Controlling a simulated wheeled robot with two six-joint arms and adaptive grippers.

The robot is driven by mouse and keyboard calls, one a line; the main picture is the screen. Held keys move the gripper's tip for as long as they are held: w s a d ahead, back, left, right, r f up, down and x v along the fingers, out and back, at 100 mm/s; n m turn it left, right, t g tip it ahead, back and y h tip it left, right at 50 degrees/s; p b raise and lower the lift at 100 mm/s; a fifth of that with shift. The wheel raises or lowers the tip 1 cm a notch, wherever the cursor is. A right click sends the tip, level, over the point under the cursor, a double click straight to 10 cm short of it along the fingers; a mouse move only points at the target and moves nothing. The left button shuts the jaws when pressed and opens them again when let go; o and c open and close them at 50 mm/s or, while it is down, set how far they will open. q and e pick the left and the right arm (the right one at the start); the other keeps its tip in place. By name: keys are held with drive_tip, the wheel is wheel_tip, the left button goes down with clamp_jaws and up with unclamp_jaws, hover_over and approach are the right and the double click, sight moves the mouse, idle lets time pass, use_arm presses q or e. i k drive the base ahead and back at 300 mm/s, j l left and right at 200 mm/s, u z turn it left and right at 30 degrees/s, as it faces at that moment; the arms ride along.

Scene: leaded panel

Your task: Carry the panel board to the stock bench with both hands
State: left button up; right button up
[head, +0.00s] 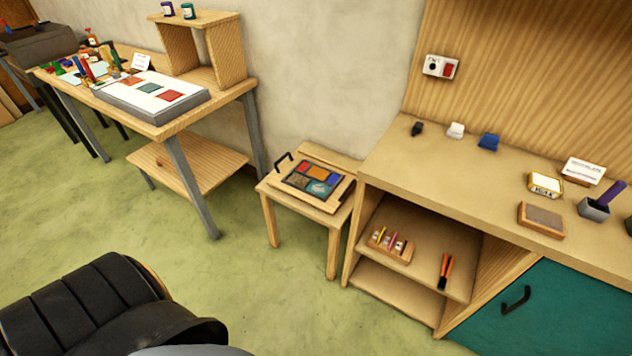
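The panel board (336,203) is a light wooden board with a leaded panel (314,178) of red, orange, blue, brown and teal pieces on it. It lies on a small low wooden table (275,190) between two benches. A black handle (283,161) stands up at its left end; a handle at the other end is not clearly seen. Which bench is the stock bench I cannot tell: one with grey legs (190,180) stands at the left, one with open shelves (440,165) at the right. Neither of my grippers is in view.
The left bench holds a grey slab with coloured squares (150,97), a small wooden shelf unit (205,45) and bottles. The right bench carries small blocks, a framed tile (541,221) and a card (584,171). Open green floor (240,270) lies before the low table.

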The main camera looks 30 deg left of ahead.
sight(425, 164)
drive_tip(key=i+j, duration=0.15)
drive_tip(key=j, duration=0.2)
drive_tip(key=i+j, duration=0.1)
drive_tip(key=j, duration=0.3)
drive_tip(key=i+j, duration=0.15)
drive_tip(key=j, duration=0.2)
drive_tip(key=i+j, duration=0.1)
drive_tip(key=j, duration=0.25)
drive_tip(key=i+j, duration=0.15)
drive_tip(key=j, duration=0.2)
drive_tip(key=i+j, duration=0.1)
drive_tip(key=j, duration=0.3)
drive_tip(key=i+j, duration=0.15)
drive_tip(key=j, duration=0.2)
drive_tip(key=u, duration=0.05)
